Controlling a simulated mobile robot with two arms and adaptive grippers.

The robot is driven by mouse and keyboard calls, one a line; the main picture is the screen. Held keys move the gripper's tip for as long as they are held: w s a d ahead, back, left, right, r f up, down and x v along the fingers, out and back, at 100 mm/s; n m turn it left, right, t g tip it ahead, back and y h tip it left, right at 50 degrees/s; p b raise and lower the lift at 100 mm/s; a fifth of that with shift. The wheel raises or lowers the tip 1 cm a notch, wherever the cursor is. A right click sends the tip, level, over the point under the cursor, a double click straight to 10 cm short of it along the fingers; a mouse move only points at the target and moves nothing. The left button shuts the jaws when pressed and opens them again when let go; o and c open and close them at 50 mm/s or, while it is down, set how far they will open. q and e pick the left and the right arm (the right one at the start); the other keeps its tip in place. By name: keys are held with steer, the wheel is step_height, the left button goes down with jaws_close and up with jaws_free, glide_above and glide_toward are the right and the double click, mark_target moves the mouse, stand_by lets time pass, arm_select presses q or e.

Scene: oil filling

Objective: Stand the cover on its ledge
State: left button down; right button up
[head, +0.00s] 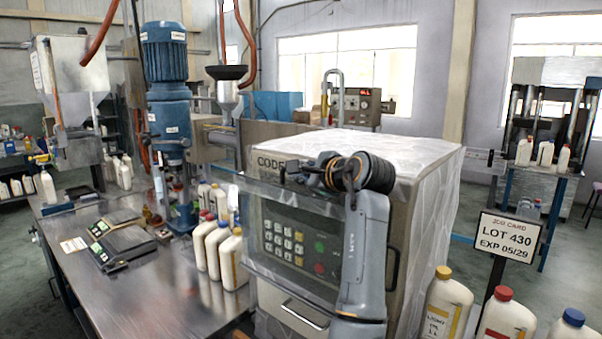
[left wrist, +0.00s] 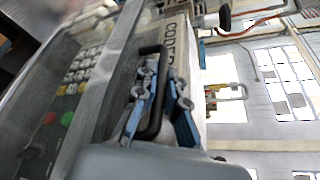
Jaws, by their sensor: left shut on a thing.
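The cover (head: 245,190) is a clear panel at the front of the coding machine (head: 400,170), tilted outward over its keypad (head: 283,240). In the left wrist view the cover (left wrist: 112,62) carries a black bar handle (left wrist: 155,105). My left gripper (head: 287,173) is at the cover's upper edge, and in the left wrist view its fingers (left wrist: 158,92) are closed around the handle. My gripper and arm hide part of the cover in the head view. I cannot clearly make out the ledge. My right gripper is not in view.
White bottles (head: 230,260) stand on the steel table (head: 150,300) left of the machine. More capped bottles (head: 445,300) and a lot card (head: 508,236) stand at the right.

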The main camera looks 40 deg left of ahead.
arm_select(q)
steer(key=shift+p, duration=0.4)
stand_by(0.3)
steer(key=c, duration=1.3)
jaws_free()
steer(key=shift+s, duration=0.1)
steer(key=shift+c, duration=0.2)
steer(key=shift+f, duration=0.1)
steer(key=v, duration=0.7)
steer(key=shift+d, duration=0.25)
